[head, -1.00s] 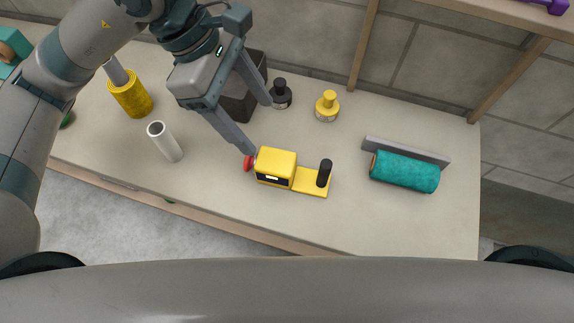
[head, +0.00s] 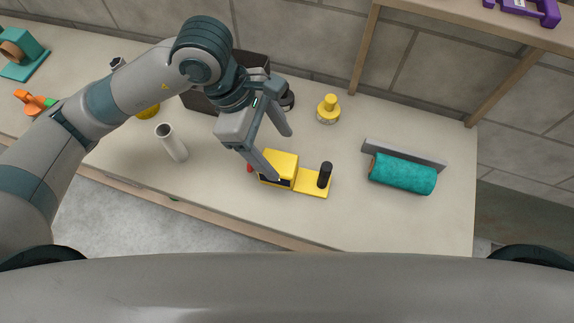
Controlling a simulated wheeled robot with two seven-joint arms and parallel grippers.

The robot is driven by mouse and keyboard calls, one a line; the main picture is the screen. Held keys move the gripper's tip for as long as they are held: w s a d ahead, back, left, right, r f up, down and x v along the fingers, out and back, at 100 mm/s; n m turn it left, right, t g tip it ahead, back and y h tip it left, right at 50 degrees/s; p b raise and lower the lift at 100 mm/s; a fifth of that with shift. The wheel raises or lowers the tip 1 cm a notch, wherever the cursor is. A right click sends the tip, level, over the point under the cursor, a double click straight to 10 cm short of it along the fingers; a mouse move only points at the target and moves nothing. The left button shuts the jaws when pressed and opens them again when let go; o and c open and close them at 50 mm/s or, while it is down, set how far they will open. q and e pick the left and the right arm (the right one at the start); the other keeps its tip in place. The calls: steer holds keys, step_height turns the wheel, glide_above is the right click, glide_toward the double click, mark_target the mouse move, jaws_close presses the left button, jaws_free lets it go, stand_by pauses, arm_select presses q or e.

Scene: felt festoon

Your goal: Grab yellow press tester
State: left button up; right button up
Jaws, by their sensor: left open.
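The yellow press tester (head: 312,183) lies on the bench, with a yellow block body at left, a flat yellow plate at right, a black upright post and a red knob at its left end. My left gripper (head: 284,157) is open and empty, over the tester's body. One finger crosses in front of the body and partly hides it and the red knob; the other finger is behind it, toward the wall. I cannot tell whether the fingers touch it. My right gripper is not in view.
A teal roll (head: 403,174) lies by a grey strip at right. A yellow bottle (head: 328,109) stands behind the tester; a black bottle and dark box (head: 252,62) are partly behind my gripper. The bench front right is clear.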

mark_target(289, 164)
arm_select(q)
steer(key=shift+p+x, duration=0.4)
steer(key=shift+x, duration=1.5)
steer(key=shift+d+f+p, duration=0.15)
steer(key=shift+f+p, duration=0.5)
steer(key=shift+p, duration=0.05)
steer(key=x, duration=0.1)
steer(key=p+x, duration=0.1)
steer(key=x, duration=0.1)
steer(key=shift+w, duration=0.25)
steer(key=shift+f, duration=0.5)
steer(key=c, duration=1.3)
steer(key=shift+r+p, duration=0.1)
steer(key=shift+p, duration=0.2)
